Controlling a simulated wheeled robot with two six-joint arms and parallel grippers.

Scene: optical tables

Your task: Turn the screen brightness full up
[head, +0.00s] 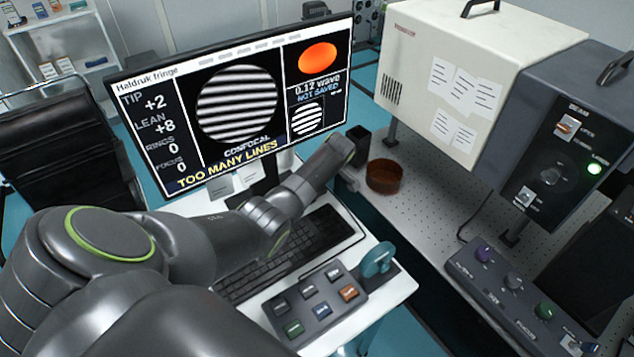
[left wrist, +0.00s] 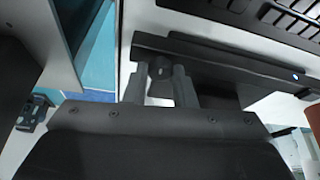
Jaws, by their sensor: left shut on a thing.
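The monitor (head: 232,100) stands at the back left, its screen lit. It reads "Haldruk fringe", with a striped disc, an orange disc and "TOO MANY LINES" along the bottom. In the left wrist view a dark bar with a small blue-white light (left wrist: 295,77) runs across, and a round black knob (left wrist: 160,69) sits at it. My left gripper (left wrist: 160,82) has its two fingers on either side of this knob and is shut on it. In the head view my left arm reaches below the screen's right end; the fingertips are not clear there. My right gripper is not in view.
A keyboard (head: 290,250) and a button box (head: 315,303) lie on the white desk before the monitor. A black square cup (head: 358,139) and a brown round dish (head: 384,176) stand to its right. A knobbed control box (head: 512,285) is at the lower right.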

